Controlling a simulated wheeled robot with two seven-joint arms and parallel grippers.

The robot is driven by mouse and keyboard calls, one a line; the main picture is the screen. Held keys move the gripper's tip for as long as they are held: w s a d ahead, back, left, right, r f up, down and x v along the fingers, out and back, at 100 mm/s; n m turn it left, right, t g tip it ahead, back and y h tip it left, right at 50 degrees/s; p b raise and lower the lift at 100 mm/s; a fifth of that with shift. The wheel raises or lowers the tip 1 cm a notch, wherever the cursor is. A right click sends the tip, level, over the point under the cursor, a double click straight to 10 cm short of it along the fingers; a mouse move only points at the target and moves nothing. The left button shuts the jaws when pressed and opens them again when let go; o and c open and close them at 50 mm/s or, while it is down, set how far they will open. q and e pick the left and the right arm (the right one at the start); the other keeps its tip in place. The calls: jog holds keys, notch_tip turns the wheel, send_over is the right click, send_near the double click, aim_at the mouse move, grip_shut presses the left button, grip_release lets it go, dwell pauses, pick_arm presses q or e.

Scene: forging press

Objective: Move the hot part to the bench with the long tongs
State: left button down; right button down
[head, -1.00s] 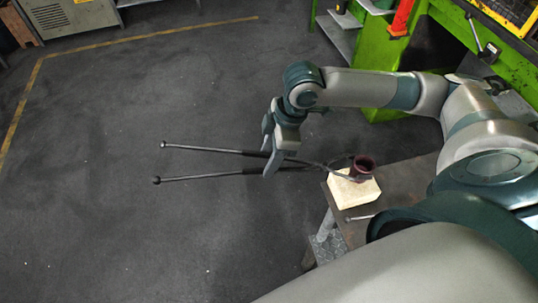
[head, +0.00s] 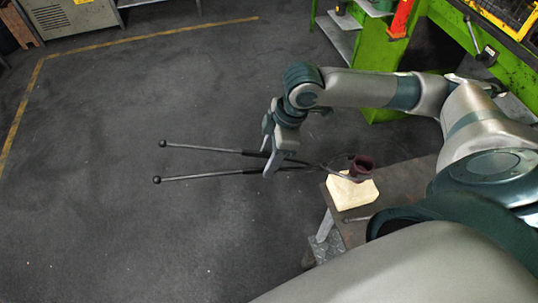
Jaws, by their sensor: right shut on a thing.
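My right gripper (head: 273,152) is shut on the long tongs (head: 210,176), near the middle of their length. The tongs are two thin dark rods with ball ends pointing left, spread apart over the floor. Their jaw end reaches right, to the hot part (head: 362,163), a small dark red, hollow round piece. The hot part shows at the back edge of a pale block (head: 352,191) on the bench (head: 405,178). Whether it rests on the block or hangs just above it, I cannot tell. My left gripper is not in view.
A green machine frame (head: 378,112) with a red upright (head: 401,18) stands at the back right. A thin rod (head: 358,217) lies on the bench near the block. The dark floor on the left is clear, with a yellow line (head: 150,38). A grey cabinet (head: 75,15) stands at the back left.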

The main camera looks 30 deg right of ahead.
jog(key=shift+a+r, duration=0.1)
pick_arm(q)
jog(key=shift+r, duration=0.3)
pick_arm(e)
jog(key=w+a, duration=0.3)
jog(key=a, duration=0.4)
jog(key=w+a, duration=0.4)
jog(key=a, duration=0.3)
jog(key=shift+a, duration=0.15)
jog(key=shift+w, duration=0.1)
dwell(0.4)
